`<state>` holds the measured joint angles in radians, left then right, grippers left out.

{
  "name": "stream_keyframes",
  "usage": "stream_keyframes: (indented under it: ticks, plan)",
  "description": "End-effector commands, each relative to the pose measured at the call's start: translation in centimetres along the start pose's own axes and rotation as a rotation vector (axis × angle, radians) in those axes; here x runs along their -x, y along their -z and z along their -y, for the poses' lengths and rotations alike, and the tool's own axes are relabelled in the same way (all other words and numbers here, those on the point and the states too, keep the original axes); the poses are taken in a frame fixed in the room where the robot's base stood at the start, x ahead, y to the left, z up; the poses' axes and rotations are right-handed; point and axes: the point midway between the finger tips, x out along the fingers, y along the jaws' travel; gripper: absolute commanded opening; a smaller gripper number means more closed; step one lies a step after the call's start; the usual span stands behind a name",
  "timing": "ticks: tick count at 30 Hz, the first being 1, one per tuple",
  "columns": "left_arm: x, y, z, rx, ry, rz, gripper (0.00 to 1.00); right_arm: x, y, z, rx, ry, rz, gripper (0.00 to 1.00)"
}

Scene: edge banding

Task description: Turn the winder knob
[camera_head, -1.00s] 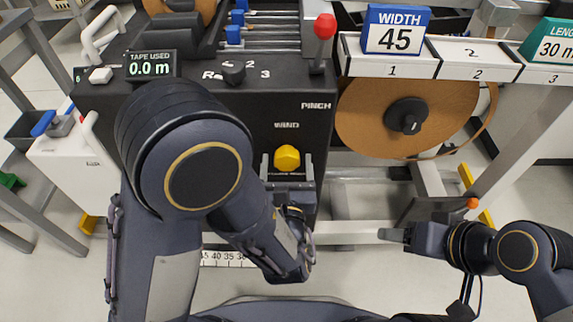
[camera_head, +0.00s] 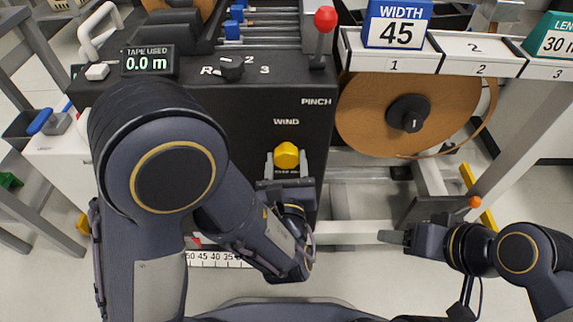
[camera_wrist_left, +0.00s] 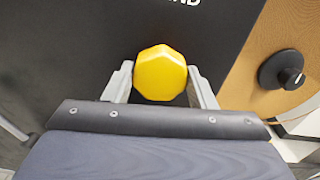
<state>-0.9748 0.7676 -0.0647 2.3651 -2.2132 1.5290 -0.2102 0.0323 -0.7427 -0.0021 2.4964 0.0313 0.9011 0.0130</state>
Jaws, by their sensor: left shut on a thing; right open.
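The yellow winder knob (camera_head: 286,155) sits on the front of the black machine, below the word WIND. My left gripper (camera_head: 287,158) has its two grey fingers on either side of the knob and is shut on it. In the left wrist view the faceted knob (camera_wrist_left: 161,73) lies between the fingertips (camera_wrist_left: 160,80). My right gripper (camera_head: 383,237) is away at the lower right, with nothing seen in it; its finger gap is hard to make out.
A black selector knob (camera_head: 232,68) and a display reading 0.0 m (camera_head: 149,61) are on the machine top. A red-tipped lever (camera_head: 325,20) stands at its right edge. A brown tape roll (camera_head: 455,105) hangs right of the machine, under numbered bins (camera_head: 393,62).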

Motion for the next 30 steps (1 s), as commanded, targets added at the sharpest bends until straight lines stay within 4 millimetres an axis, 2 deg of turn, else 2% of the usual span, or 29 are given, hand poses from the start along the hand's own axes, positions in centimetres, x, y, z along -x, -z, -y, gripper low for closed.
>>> stream_keyframes:
  ticks: [1, 15, 21, 30]
  plan:
    - [0.0, 0.4, -0.1, 0.037, 0.000, 0.001, 0.28, -0.8, -0.4, -0.4, 0.000, 0.000, 0.000, 0.59]
    - [0.0, 0.5, -0.1, 0.374, 0.000, 0.001, 0.28, -4.6, -2.3, -2.1, 0.000, 0.000, 0.000, 0.59]
    - [0.0, 0.3, 0.0, 0.461, 0.001, -0.002, 0.28, -5.5, -2.8, -2.5, 0.000, 0.000, 0.000, 0.59]
    - [0.1, 0.1, 0.0, 0.508, 0.001, -0.003, 0.28, -5.8, -3.0, -2.7, 0.000, 0.000, 0.000, 0.59]
